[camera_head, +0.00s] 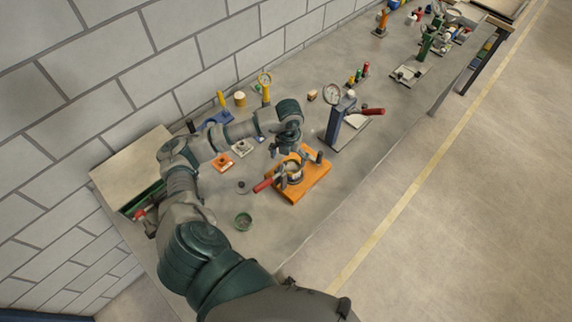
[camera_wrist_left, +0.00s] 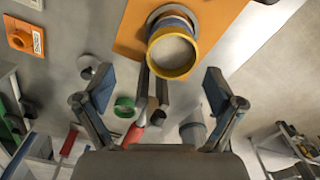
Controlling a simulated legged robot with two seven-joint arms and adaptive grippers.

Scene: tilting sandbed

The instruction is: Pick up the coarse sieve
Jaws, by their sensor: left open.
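My left gripper (camera_head: 292,166) is open above the orange base (camera_head: 314,183). In the left wrist view its fingers (camera_wrist_left: 158,92) are spread wide with nothing gripped between them. A round yellow-rimmed vessel (camera_wrist_left: 173,50) with a pale inside stands on the orange base, ahead of the fingers; it shows partly hidden under the gripper in the head view (camera_head: 294,174). A small green ring (camera_head: 243,220) lies on the bench left of the base and shows in the left wrist view (camera_wrist_left: 124,107). I cannot tell which of these round things is the coarse sieve.
A red handle (camera_head: 263,186) sticks out left of the orange base. A blue stand with a gauge (camera_head: 334,122) is to the right. A small orange plate (camera_head: 222,162) and a grey disc (camera_head: 242,187) lie nearby. The bench front edge is clear.

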